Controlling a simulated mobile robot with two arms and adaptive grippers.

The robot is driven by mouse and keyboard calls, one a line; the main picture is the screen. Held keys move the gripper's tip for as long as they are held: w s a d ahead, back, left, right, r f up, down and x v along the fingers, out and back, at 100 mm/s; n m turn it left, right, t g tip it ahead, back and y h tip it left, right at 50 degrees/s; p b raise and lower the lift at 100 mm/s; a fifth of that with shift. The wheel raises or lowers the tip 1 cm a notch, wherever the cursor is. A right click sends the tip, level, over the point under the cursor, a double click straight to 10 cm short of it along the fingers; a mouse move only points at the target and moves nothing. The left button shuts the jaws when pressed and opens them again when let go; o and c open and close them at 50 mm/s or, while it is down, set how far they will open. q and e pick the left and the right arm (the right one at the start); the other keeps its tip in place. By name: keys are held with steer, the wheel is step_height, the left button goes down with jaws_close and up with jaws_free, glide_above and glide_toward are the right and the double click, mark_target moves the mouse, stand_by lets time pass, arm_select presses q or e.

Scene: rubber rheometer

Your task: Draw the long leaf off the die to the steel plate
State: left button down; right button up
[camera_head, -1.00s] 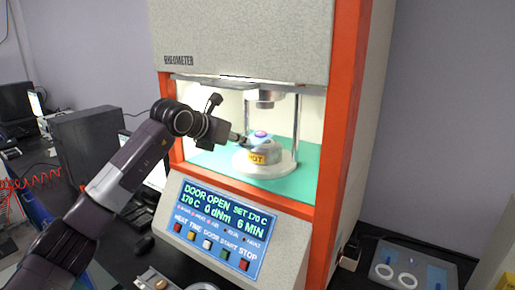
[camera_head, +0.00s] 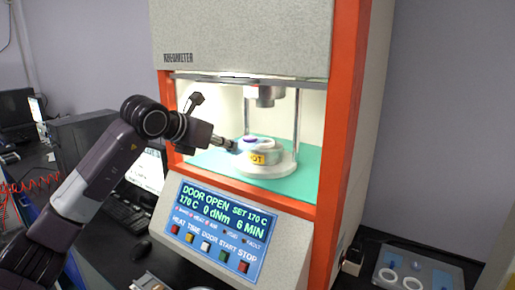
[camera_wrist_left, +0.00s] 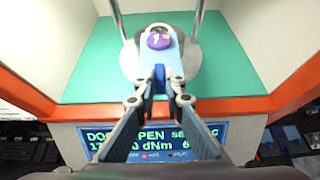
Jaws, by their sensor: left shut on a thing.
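The die (camera_head: 277,157) is a pale round block with a yellow HOT label, on the machine's lower platform. A purple disc (camera_wrist_left: 158,38) lies on a pale blue leaf (camera_wrist_left: 176,62) over the die in the left wrist view. The disc also shows at the die's top left in the head view (camera_head: 252,139). My left gripper (camera_wrist_left: 160,78) is shut on the near end of the leaf, at the die's left in the head view. The fingers hide part of the leaf. I cannot tell whether the leaf touches the die. My right gripper is not in view.
The rheometer's orange frame post (camera_head: 337,130) stands right of the die, and steel columns rise behind it. A control panel (camera_head: 220,228) sits below the opening. A tray with white rings (camera_head: 408,268) lies at right. A metal item (camera_head: 148,283) is cut off at the bottom.

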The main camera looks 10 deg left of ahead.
arm_select(q)
steer(key=s+a+b, duration=0.4)
steer(key=s+b, duration=0.1)
steer(key=s, duration=0.6)
steer(key=shift+b, duration=0.4)
stand_by(0.6)
